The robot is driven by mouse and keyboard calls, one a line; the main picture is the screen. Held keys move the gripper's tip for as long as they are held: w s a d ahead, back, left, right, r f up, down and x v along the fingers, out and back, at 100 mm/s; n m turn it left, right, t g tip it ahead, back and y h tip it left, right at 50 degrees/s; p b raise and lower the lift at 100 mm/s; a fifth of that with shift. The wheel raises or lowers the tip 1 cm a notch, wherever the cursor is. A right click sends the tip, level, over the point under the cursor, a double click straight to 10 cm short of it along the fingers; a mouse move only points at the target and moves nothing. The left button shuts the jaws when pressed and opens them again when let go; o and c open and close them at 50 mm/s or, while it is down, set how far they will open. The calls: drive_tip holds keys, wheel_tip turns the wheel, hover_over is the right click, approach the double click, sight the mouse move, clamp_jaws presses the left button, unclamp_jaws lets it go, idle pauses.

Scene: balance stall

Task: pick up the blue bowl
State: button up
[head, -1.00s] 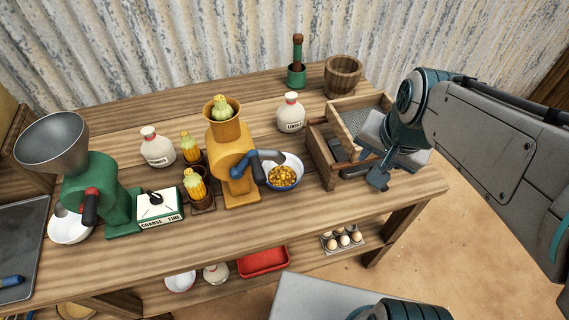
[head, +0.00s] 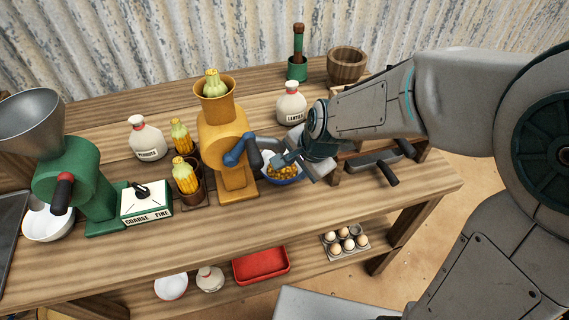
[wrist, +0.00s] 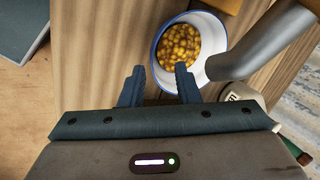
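The blue bowl (head: 284,182) stands on the table at the spout of the yellow mill (head: 226,130). It holds yellow corn kernels. In the wrist view its white inside and blue rim (wrist: 160,38) show at the top centre. My gripper (wrist: 160,68) is open, with its fingers apart at the bowl's near left edge. One fingertip overlaps the bowl's inside, the other lies left of the rim. I cannot tell how high they are. In the head view my gripper (head: 280,160) partly covers the bowl.
The mill's grey spout (wrist: 262,42) hangs over the bowl's right side in the wrist view. A lentils jar (head: 291,106) stands behind my wrist. A wooden box with a pulled-out drawer (head: 375,160) is to the right. Corn cobs in cups (head: 187,178) stand left of the mill.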

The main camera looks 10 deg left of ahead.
sight(294, 176)
drive_tip(key=shift+d+x, duration=0.1)
drive_tip(key=shift+x, duration=1.45)
drive_tip(key=shift+d+x, duration=0.15)
drive_tip(key=shift+x, duration=1.4)
drive_tip(key=shift+s, duration=0.1)
clamp_jaws()
